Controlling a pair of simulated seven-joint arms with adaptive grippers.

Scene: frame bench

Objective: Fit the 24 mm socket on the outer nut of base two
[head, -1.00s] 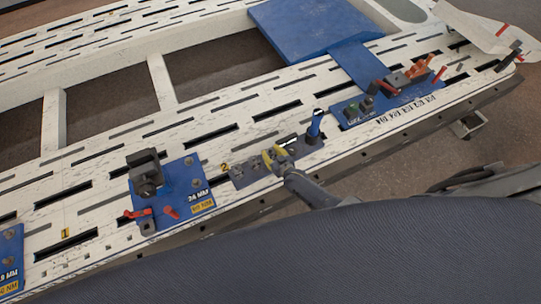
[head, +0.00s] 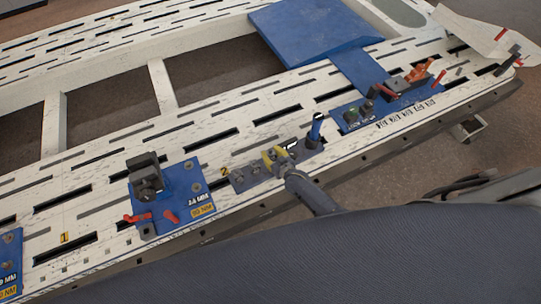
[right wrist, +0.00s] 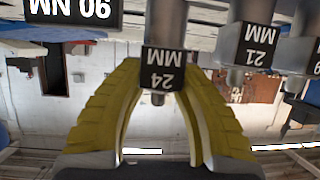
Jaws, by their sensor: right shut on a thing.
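My right gripper (head: 275,158) is at the dark socket rack (head: 240,181) in the head view, low over the bench. In the right wrist view its yellow fingers (right wrist: 162,88) are shut around the 24 mm socket (right wrist: 165,22), whose black tag reads 24 MM upside down. The socket is mostly hidden by the fingers in the head view, and I cannot tell whether it still sits on the rack. My left gripper is not in view.
The 21 mm socket (right wrist: 247,45) stands close beside the held one. A blue-handled tool (head: 316,127) stands upright at the rack's right end. Another blue plate (head: 375,108) with parts lies further right. The slotted bench behind the rack is clear.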

